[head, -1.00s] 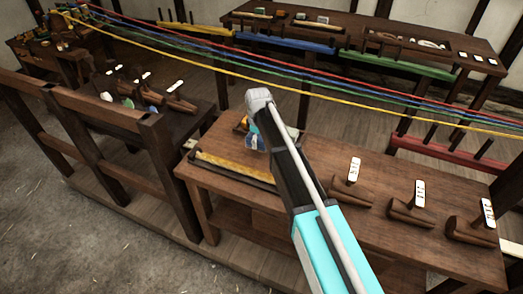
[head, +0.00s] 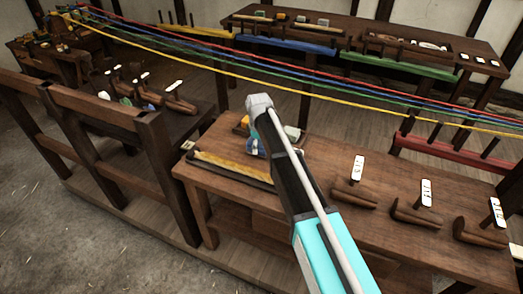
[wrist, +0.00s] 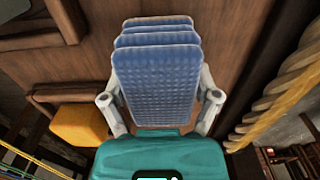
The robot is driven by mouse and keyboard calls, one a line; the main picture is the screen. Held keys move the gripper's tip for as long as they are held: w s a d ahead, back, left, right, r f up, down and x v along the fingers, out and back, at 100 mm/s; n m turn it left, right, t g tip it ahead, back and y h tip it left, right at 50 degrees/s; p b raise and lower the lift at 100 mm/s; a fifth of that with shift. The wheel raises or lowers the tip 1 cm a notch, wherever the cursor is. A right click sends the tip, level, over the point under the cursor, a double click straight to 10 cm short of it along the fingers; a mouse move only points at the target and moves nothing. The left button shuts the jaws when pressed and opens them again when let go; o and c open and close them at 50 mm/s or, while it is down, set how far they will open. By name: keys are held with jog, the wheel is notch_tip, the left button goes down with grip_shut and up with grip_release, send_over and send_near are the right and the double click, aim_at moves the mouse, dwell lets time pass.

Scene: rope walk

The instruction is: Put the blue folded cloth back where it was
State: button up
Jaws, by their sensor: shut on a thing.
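The blue folded cloth (wrist: 160,75) fills the middle of the wrist view, with several stacked folds and a waffle-like texture. My gripper (wrist: 160,100) is shut on it, with one grey finger at each side. In the head view my gripper (head: 257,148) is over the left part of the near wooden table, mostly hidden by my arm. A small bit of the blue cloth (head: 252,152) shows beside the arm. I cannot tell whether the cloth touches the table.
A tray with thick yellowish rope (head: 232,170) lies left of my gripper; the rope (wrist: 280,95) also shows in the wrist view. An orange block (wrist: 80,126) is close by. Wooden tools with white tags (head: 354,190) stand at right. Coloured ropes (head: 330,88) stretch behind.

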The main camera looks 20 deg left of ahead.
jog(key=shift+f, duration=0.1)
dwell(0.3)
jog(key=shift+f, duration=0.15)
jog(key=o, duration=0.8)
jog(key=shift+r, duration=0.25)
notch_tip(320, 180, up, 12)
jog(key=p, duration=1.2)
jog(key=shift+f, duration=0.1)
dwell(0.4)
